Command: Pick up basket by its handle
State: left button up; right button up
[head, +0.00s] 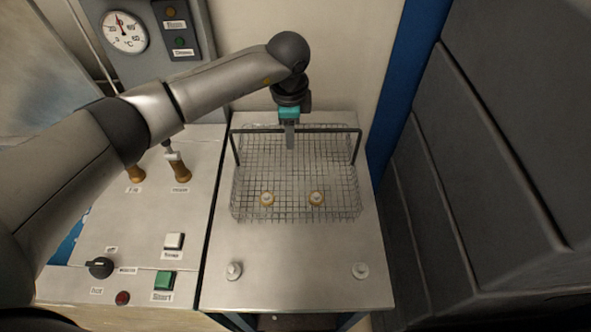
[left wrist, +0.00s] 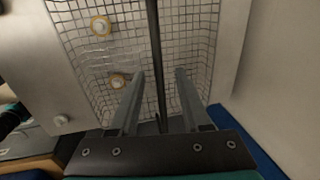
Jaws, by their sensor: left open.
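The wire basket (head: 345,190) sits on a metal bench top. Its dark handle (head: 325,129) stands raised across the basket as a straight bar with a leg at each end. Two round cream-and-orange pieces lie in the basket, a left one (head: 267,199) and a right one (head: 317,198). My left gripper (head: 290,144) points down at the middle of the handle bar. In the left wrist view, the handle (left wrist: 156,55) runs between the two open fingers (left wrist: 160,74), with a gap on each side.
The metal bench (head: 295,265) has two small knobs, left (head: 234,271) and right (head: 360,271). A control panel (head: 140,225) with levers and buttons adjoins on the left. A blue post (head: 405,80) and dark panels (head: 490,170) bound the right side. A wall stands behind.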

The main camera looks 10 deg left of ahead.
pick_arm(q)
grip_shut()
dwell(0.3)
jog(key=shift+w+r, duration=0.1)
dwell(1.0)
